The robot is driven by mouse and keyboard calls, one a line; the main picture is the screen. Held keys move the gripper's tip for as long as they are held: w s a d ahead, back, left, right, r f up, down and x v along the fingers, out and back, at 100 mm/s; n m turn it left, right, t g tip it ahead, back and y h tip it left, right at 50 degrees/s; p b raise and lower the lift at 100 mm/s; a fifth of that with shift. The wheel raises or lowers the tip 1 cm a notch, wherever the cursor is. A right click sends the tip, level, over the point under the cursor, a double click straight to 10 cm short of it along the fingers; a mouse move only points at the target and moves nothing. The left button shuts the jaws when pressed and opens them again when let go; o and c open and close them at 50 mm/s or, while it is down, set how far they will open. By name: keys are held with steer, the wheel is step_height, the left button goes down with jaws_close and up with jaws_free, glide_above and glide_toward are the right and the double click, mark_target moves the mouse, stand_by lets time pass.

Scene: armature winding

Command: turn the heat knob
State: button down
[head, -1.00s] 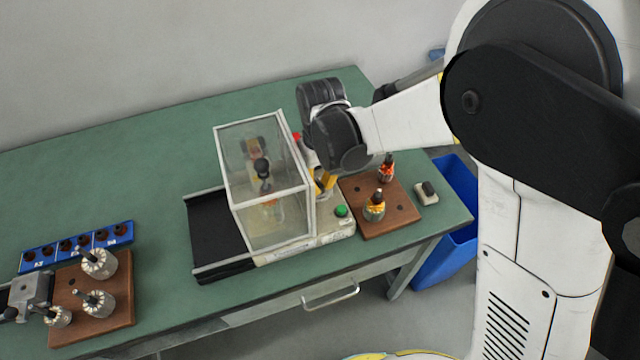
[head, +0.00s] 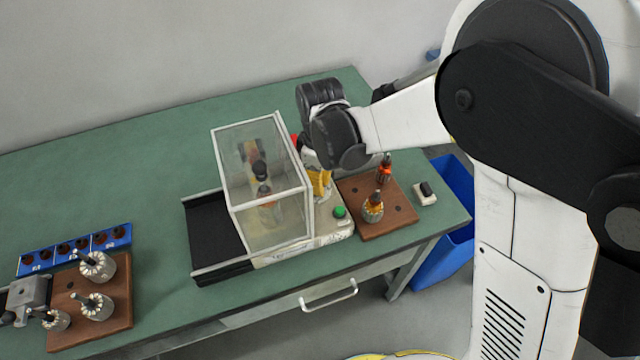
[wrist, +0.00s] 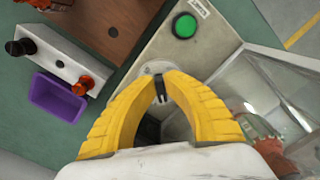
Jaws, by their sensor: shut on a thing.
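The heat knob (wrist: 161,98) shows as a small dark piece between my fingertips, over a pale round dial (wrist: 157,68) on the light grey machine panel (wrist: 205,55). My gripper (wrist: 161,78) has yellow fingers and is shut on the knob, whose sides the fingers mostly hide. In the head view my gripper (head: 319,190) points down at the machine, just right of its clear guard (head: 262,180); the knob is hidden there. A green button (wrist: 184,26) sits on the same panel, apart from the fingers, and also shows in the head view (head: 339,212).
A wooden board (head: 400,217) with armatures stands right of the machine, beside a small switch box (head: 425,193). In the wrist view, a white terminal box (wrist: 62,62) and purple bin (wrist: 58,97) lie left. The guard (wrist: 265,80) is close right of my fingers.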

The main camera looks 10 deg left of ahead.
stand_by(0.4)
steer(key=c, duration=1.8)
jaws_free()
steer(key=shift+o, duration=0.2)
step_height(320, 180, up, 12)
